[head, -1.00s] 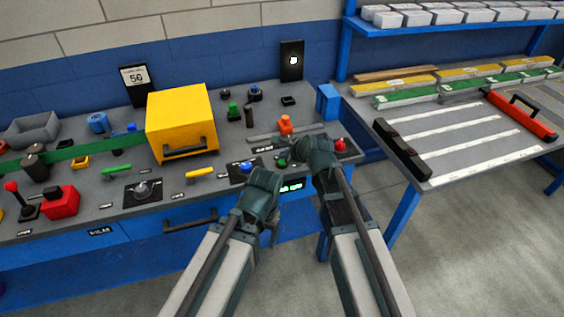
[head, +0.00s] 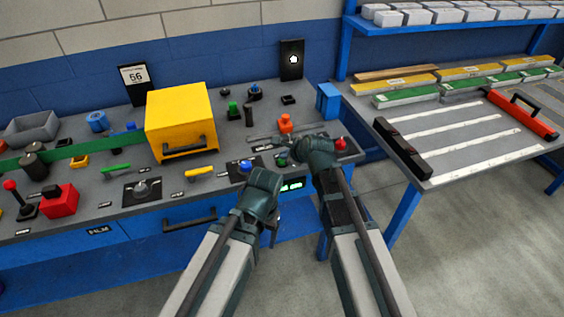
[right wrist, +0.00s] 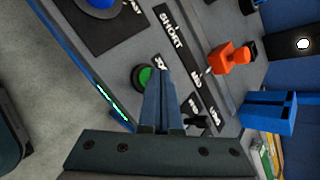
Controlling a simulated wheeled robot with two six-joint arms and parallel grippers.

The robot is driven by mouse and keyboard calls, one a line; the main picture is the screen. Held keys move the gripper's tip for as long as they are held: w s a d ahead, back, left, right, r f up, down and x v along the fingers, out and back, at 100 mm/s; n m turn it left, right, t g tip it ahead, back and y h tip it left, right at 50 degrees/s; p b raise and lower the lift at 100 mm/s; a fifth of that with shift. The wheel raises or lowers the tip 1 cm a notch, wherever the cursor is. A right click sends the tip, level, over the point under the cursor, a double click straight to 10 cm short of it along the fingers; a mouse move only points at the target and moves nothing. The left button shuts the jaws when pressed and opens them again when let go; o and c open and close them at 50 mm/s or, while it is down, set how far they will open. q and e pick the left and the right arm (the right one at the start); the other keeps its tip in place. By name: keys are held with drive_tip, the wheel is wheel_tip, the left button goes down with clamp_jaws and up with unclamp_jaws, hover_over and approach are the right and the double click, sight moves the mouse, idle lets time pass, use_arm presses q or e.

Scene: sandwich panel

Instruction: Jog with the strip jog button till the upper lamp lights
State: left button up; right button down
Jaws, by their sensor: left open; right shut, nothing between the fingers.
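A green round button (head: 283,160), which also shows in the right wrist view (right wrist: 145,77), sits on the grey panel beside a partly covered label that seems to begin "JO". My right gripper (right wrist: 160,72) is shut and empty. Its fingertips overlap the button's edge in the right wrist view; whether they touch it I cannot tell. My left gripper (head: 264,182) is open and empty, in front of the panel's front edge. A black plate (head: 291,66) at the back carries one lit white shape; I cannot tell whether this is the upper lamp.
A blue button (head: 246,166), a red button (head: 340,144) and an orange knob (head: 285,123) stand near the green button. A yellow box (head: 181,120) stands further left. A green display (head: 291,184) is lit on the front edge. A side table (head: 460,150) stands right.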

drive_tip(key=shift+f+b, duration=0.4)
drive_tip(key=shift+f, duration=0.1)
idle(0.7)
drive_tip(key=shift+r, duration=0.1)
idle(4.9)
drive_tip(key=shift+r+p, duration=0.75)
drive_tip(key=shift+p, duration=0.15)
drive_tip(key=shift+r, duration=0.1)
wheel_tip(320, 180, up, 5)
drive_tip(key=p, duration=0.5)
